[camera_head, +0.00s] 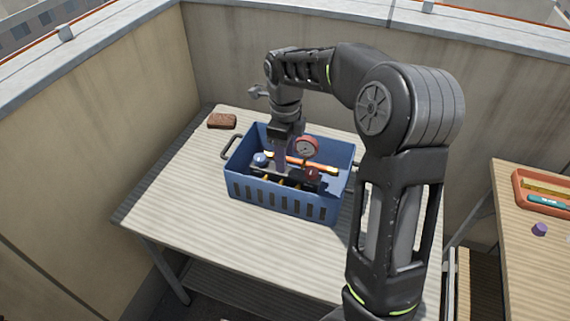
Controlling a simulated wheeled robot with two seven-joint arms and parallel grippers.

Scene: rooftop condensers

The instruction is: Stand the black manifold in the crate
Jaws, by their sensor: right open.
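The blue crate (280,203) stands on the wooden table, with slotted walls and a dark handle at its left end. The black manifold (297,180) is inside the crate, lying lengthwise along it, with a blue knob at its left, a red knob at its right and brass fittings low down. A red-rimmed gauge (306,147) stands up at the manifold. My right gripper (281,163) reaches down into the crate at the manifold's middle. Its jaws are open; whether they touch the manifold is hard to tell. The crate's front wall hides the manifold's lower part. My left gripper is out of view.
An orange bar (324,168) lies behind the manifold in the crate. A brown block (221,121) lies at the table's back left. The table's left and front are clear. Parapet walls stand close behind. A second table at right holds an orange tray (520,197) and a purple piece (540,229).

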